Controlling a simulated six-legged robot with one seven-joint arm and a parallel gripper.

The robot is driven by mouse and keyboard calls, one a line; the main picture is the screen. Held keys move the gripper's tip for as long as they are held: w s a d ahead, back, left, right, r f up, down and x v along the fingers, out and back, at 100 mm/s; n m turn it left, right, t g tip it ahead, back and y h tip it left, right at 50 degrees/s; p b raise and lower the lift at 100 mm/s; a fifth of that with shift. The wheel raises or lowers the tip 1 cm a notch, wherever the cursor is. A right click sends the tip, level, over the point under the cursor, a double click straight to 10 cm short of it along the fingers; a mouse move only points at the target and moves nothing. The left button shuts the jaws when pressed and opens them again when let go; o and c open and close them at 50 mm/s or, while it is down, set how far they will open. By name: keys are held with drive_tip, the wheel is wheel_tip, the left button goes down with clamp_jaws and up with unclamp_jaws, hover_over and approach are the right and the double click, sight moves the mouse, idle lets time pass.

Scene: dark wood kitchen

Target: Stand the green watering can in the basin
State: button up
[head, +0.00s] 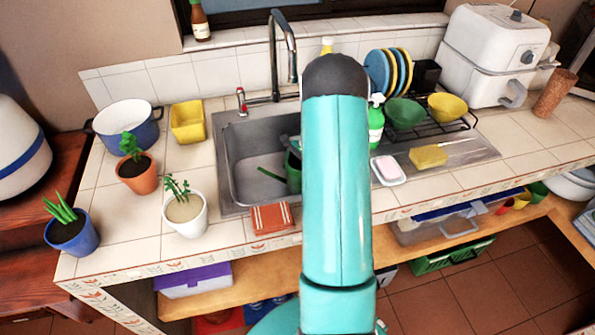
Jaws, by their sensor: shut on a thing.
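The green watering can (293,172) shows in part inside the sink basin (240,190), at its right side. Its thin green spout (271,174) points left. The rest of the can is hidden behind my teal arm. A small grey part of my gripper (288,143) shows at the arm's left edge, just above the can, and it is shut on the can. The fingertips are hidden. I cannot tell whether the can touches the basin floor.
The tap (277,60) rises behind the basin. A yellow tub (187,122), blue pot (126,124) and potted plants stand left. A red cloth (271,217) lies at the front edge. A soap dish (388,170), sponge (428,156) and dish rack (440,126) are right.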

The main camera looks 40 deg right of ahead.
drive_tip(key=shift+f, duration=0.1)
drive_tip(key=o, duration=1.3)
drive_tip(key=v, duration=1.2)
